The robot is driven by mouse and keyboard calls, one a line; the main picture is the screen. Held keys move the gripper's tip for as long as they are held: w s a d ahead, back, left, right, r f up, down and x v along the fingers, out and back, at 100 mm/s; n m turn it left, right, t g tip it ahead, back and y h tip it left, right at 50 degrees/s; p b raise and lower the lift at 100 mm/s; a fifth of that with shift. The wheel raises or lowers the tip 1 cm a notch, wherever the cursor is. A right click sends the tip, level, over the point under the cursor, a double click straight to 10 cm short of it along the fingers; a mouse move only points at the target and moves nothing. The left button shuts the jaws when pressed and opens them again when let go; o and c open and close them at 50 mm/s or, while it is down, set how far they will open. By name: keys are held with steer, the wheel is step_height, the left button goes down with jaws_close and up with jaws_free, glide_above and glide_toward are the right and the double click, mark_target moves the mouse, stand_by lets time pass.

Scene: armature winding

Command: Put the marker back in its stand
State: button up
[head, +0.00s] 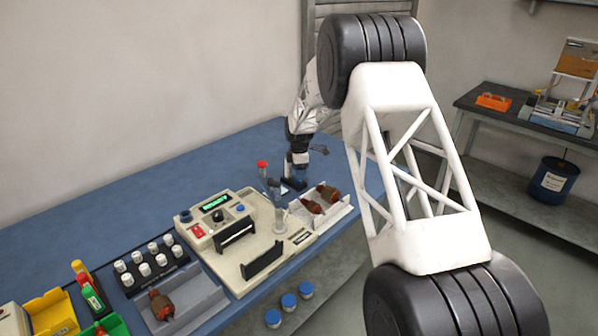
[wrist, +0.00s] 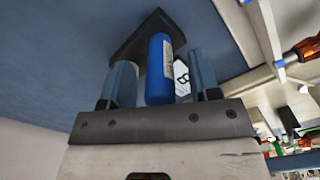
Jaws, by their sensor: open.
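The blue marker (wrist: 160,72) with a pale label shows in the wrist view, between the two fingers of my gripper (wrist: 161,84). The fingers are open, one on each side of the marker, with a gap visible on the left. The marker's far end meets a dark flat base (wrist: 138,32), which looks like its stand; how deep it sits there is hidden. In the head view my gripper (head: 296,180) is low over the far right part of the blue bench, beside the dark base (head: 291,186). The marker is hard to make out there.
The cream winding machine (head: 262,256) stands just left of my gripper. A pale tray (head: 338,210) with reddish armatures lies close on the right. White-capped bottles (head: 146,270) and a grey tray (head: 205,292) are farther left. The bench behind the machine is clear.

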steer(key=shift+r, duration=0.1)
steer(key=shift+r, duration=3.8)
steer(key=shift+r, duration=0.1)
steer(key=shift+s+d+r, duration=0.15)
steer(key=s+d+r+m, duration=0.35)
steer(key=s+r, duration=0.35)
steer(key=s, duration=0.3)
steer(key=s+d+r+m+t, duration=0.1)
steer(key=s+d+r+m, duration=0.25)
steer(key=s+r, duration=0.4)
steer(key=s+d+r+m, duration=0.3)
steer(key=s+d+r, duration=0.2)
steer(key=s, duration=0.7)
steer(key=s+d+m, duration=0.2)
steer(key=s+m, duration=0.1)
steer(key=s, duration=0.9)
steer(key=s+d+f+m+t, duration=0.1)
steer(key=s+m, duration=0.3)
steer(key=s, duration=0.7)
steer(key=s+d+f+m, duration=0.1)
steer(key=s+d+m, duration=0.2)
steer(key=s, duration=0.9)
steer(key=shift+s+t, duration=0.3)
steer(key=shift+s, duration=0.05)
